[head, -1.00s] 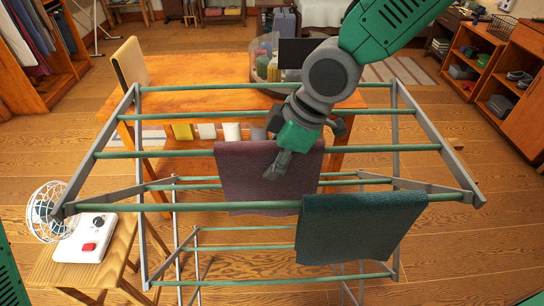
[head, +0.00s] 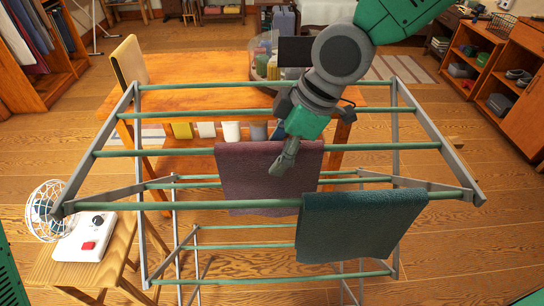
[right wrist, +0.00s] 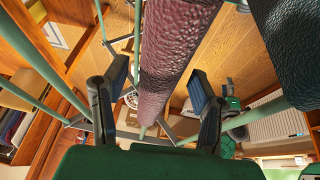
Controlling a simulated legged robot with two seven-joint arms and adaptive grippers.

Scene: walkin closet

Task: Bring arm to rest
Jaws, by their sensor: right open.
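My right gripper (head: 284,158) is above the drying rack (head: 110,154), over the purple towel (head: 240,178) that hangs on one of its bars. In the right wrist view its two fingers (right wrist: 157,98) are spread apart, with nothing between the tips; the purple towel (right wrist: 175,45) lies beyond them. A dark green towel (head: 360,225) hangs on the front bar, to the right of and below the gripper in the head view. It also shows at the top right of the right wrist view (right wrist: 300,45). My left gripper is not in view.
A wooden table (head: 190,73) stands behind the rack, with a basket of items at its right end. A stool (head: 90,265) at the left holds a white box with a red button (head: 85,240) and a small fan (head: 45,210). Shelves (head: 500,90) line the right side.

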